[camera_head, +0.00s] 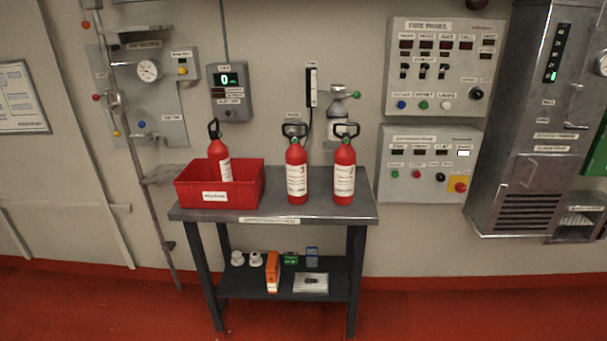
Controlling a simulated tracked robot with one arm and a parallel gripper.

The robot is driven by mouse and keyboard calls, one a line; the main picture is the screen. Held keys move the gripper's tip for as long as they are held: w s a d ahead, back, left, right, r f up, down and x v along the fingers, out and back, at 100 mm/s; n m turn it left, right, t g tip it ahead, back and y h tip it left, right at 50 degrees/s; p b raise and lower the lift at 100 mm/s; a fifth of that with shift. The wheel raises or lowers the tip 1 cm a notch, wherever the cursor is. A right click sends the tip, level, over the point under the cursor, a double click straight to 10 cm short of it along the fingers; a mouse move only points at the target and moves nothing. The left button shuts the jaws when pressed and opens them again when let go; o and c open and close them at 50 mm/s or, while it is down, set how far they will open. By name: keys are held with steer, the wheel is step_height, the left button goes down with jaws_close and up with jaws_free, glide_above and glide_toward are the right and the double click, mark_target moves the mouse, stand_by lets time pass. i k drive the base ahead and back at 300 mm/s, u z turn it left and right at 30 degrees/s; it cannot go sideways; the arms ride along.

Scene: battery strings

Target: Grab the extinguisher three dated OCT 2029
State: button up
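Three red fire extinguishers with white labels and black handles are in view; the date print on them is too small to read. One extinguisher (219,158) stands inside a red bin on the left of the table, its lower part hidden by the bin wall. A second extinguisher (297,172) stands upright on the tabletop right of the bin. A third extinguisher (344,174) stands upright to its right, with a small gap between them. My gripper is not in view.
A grey metal table (275,213) holds the red bin (243,188). Its lower shelf carries an orange item (272,272) and small objects. Behind the extinguishers is a grey cylinder (337,118). Wall panels (430,171) hang at right. Red floor in front is clear.

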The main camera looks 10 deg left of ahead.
mark_target(296, 156)
steer(key=z, duration=0.5)
steer(key=k, duration=1.1)
steer(key=z, duration=0.1)
steer(key=i, duration=0.55)
steer(key=u, duration=0.95)
steer(key=i, duration=2.4)
steer(key=z, duration=0.85)
steer(key=i, duration=0.45)
steer(key=z, duration=0.35)
steer(key=k, duration=0.9)
steer(key=z, duration=0.2)
steer(key=i, duration=0.55)
